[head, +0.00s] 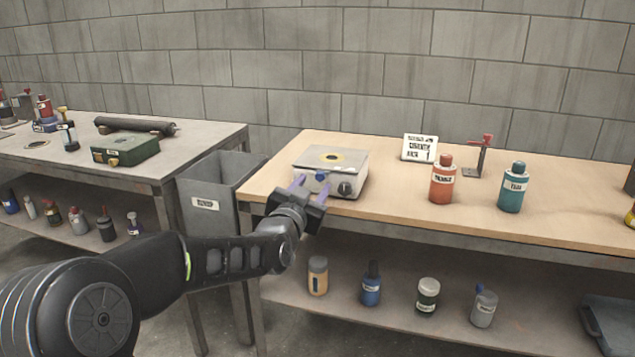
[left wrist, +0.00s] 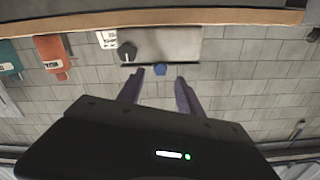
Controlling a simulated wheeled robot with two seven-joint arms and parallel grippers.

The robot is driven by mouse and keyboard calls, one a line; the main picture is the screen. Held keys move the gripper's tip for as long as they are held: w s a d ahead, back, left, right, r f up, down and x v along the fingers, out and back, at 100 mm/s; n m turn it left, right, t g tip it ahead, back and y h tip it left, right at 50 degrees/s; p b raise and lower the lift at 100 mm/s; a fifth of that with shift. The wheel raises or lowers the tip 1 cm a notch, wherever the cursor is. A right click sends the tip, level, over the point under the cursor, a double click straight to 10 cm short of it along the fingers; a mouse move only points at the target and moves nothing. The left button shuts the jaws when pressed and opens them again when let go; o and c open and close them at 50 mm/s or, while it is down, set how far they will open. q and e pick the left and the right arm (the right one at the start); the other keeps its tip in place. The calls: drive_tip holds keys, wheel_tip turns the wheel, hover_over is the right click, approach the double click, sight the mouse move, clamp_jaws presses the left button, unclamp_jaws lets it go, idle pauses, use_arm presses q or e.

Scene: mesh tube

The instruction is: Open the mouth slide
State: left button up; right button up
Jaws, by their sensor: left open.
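A pale grey box (head: 340,160) with a round dark opening ringed in yellow on its top stands at the front left of the wooden bench. Its front has a small blue knob (head: 321,177) and a black dial (head: 345,188). I cannot tell for sure which part is the mouth slide. My left gripper (head: 309,187) is open and empty in front of the box. In the left wrist view the blue knob (left wrist: 160,68) shows between the two purple fingertips (left wrist: 160,76), with the box front (left wrist: 168,46) beyond. Whether they touch is unclear. My right gripper is out of view.
A red bottle (head: 443,182), a teal bottle (head: 513,190), a sign (head: 419,148) and a red-topped stand (head: 481,158) are on the bench to the right. A grey bin (head: 215,190) stands left of it. Several bottles sit on the lower shelf (head: 400,318).

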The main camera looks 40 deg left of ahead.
sight(320, 177)
use_arm(q)
drive_tip(key=x, duration=0.4)
drive_tip(key=shift+c, duration=0.5)
clamp_jaws()
idle(0.9)
